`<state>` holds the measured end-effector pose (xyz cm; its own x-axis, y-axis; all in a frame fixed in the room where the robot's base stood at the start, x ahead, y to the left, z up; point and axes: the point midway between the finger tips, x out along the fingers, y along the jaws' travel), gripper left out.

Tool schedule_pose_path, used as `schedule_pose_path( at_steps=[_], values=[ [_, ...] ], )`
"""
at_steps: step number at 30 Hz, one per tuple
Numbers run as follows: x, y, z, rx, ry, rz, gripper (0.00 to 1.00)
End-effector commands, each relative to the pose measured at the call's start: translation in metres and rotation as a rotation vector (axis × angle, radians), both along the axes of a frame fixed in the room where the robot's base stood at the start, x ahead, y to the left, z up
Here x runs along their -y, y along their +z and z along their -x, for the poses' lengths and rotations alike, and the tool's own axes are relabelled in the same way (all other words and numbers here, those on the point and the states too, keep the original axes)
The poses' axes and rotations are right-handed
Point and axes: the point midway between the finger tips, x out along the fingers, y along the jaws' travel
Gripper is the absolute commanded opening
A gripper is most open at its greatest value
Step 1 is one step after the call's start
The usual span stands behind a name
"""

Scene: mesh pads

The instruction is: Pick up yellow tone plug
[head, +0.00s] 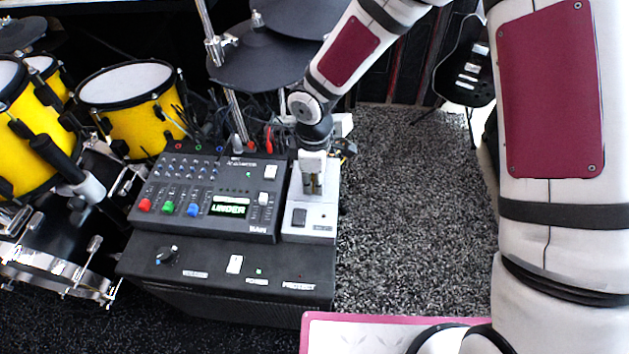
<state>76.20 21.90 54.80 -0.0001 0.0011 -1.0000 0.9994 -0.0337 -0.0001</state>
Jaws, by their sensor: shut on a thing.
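My gripper (312,190) points down over the light grey box (318,228) to the right of the mixer. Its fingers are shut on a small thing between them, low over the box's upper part. The fingers hide most of that thing, and I cannot make out its colour or shape. I cannot tell whether it touches the box. No yellow tone plug shows clearly anywhere else in the head view.
The black mixer (160,219) with coloured knobs stands left of the grey box, on a black amplifier (215,285). Cables lie behind them. Yellow drums (145,128) stand at left and dark cymbal pads (262,62) behind. The speckled carpet (410,220) at right is clear.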

Motion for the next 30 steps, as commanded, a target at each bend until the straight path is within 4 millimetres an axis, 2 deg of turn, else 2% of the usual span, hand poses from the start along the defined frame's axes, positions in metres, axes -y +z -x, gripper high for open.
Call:
schedule_pose_path(
  at_steps=[5, 12, 30],
  values=[
    [0.0, 0.01, 0.0, 0.001, -0.001, -0.001, 0.0],
    [0.0, 0.041, 0.0, 0.002, -0.001, 0.0, 0.0],
    [0.038, 0.046, 0.117, 0.0, 0.003, 0.002, 0.0]
  ],
)
